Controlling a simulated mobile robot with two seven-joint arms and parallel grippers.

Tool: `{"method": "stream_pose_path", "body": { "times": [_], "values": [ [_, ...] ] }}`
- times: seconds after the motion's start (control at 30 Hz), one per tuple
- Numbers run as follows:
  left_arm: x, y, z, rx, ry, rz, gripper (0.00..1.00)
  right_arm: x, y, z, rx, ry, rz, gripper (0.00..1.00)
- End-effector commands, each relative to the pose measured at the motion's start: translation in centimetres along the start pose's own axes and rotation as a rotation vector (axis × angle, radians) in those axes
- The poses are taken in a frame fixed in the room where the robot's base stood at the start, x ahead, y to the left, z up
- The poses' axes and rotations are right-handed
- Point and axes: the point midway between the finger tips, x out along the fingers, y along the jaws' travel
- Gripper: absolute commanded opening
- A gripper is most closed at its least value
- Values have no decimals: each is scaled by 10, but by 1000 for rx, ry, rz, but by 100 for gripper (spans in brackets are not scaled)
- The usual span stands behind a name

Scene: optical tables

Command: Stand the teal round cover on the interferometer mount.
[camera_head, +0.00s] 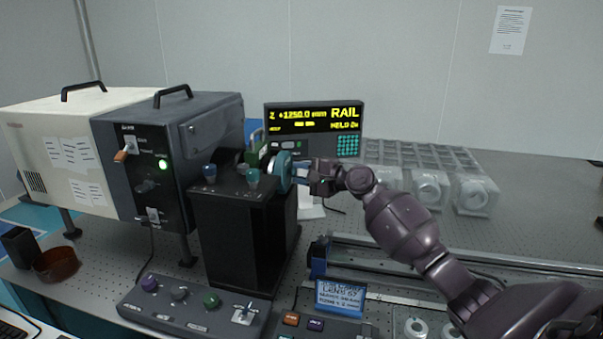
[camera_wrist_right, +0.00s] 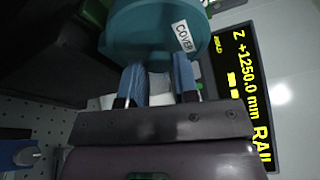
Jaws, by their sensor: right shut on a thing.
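The teal round cover (camera_head: 281,173) is held upright, on edge, at the upper right side of a tall black block (camera_head: 238,225) that appears to be the interferometer mount. In the right wrist view the cover (camera_wrist_right: 150,28) fills the upper middle, with a white "COVER" label on its face. My right gripper (camera_head: 301,171) comes from the right and is shut on the cover. I cannot tell whether the cover touches the block. My left gripper is not in view.
A display reading RAIL (camera_head: 313,117) is behind. A dark instrument box (camera_head: 150,195) is left, a knobbed control panel (camera_head: 195,306) in front. Clear-covered parts (camera_head: 475,194) and a rail (camera_head: 400,256) lie right.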

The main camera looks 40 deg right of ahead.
Motion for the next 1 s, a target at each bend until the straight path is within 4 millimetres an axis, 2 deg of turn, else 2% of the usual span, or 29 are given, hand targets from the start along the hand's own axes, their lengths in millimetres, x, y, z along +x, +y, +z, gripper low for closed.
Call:
{"method": "stream_pose_path", "body": {
  "times": [0.93, 0.97, 1.0],
  "values": [
    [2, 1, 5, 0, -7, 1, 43, 1, 9, -2, 0, 0, -1, 0],
    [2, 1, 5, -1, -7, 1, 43, 1, 9, -2, 0, 0, -1, 30],
    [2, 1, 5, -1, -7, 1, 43, 1, 9, -2, 0, 0, -1, 36]
  ]
}}
